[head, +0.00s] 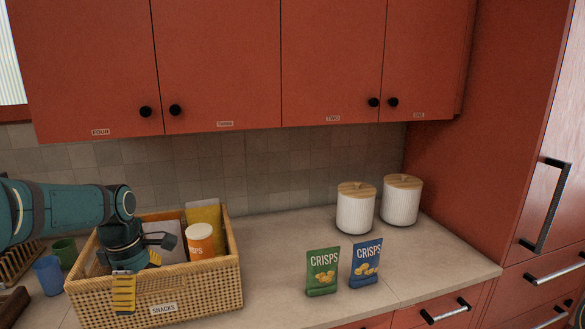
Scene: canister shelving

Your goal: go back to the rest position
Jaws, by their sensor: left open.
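My left gripper (146,262) is open above the left part of the wicker basket (205,287) labelled SNACKS. Its dark fingers hang over the basket, and one yellow-padded finger shows in front of the basket's wall. The arm comes in from the left edge and hides part of the basket's rim and contents. In the basket I see an orange-and-white canister (200,241), a yellow packet (205,215) and a pale item (164,243) partly behind the gripper. I cannot tell if the fingers touch anything. My right gripper is not in view.
A green crisps packet (322,272) and a blue crisps packet (365,263) stand on the counter (275,255). Two white canisters with wooden lids (355,210) stand behind. Blue (48,275) and green cups (65,252) stand left of the basket. Red cupboards (220,65) hang above.

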